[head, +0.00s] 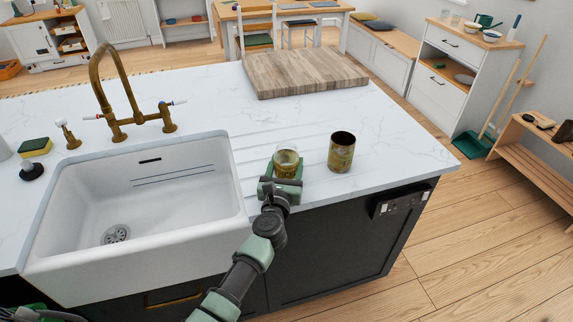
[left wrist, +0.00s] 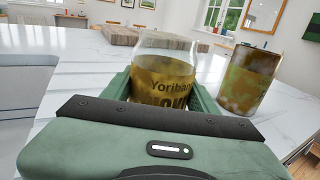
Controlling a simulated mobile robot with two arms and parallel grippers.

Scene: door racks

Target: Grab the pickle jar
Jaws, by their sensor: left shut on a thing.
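The pickle jar (head: 286,161) is clear glass with yellow-green contents and stands upright at the counter's drainage grooves, right of the sink. In the left wrist view the jar (left wrist: 162,75) shows dark lettering reading "Yoriban" and a partly hidden line below. My left gripper (head: 281,176) is shut on the jar, with a green finger on each side of it. The jar's bottom is hidden by the gripper, so I cannot tell whether it touches the counter. My right gripper is not in view.
A brown-green stained can (head: 341,152) stands close to the right of the jar; it also shows in the left wrist view (left wrist: 247,78). A wooden board (head: 304,73) lies behind. The white sink (head: 150,200) with a brass tap (head: 128,100) is left. The counter's right end is clear.

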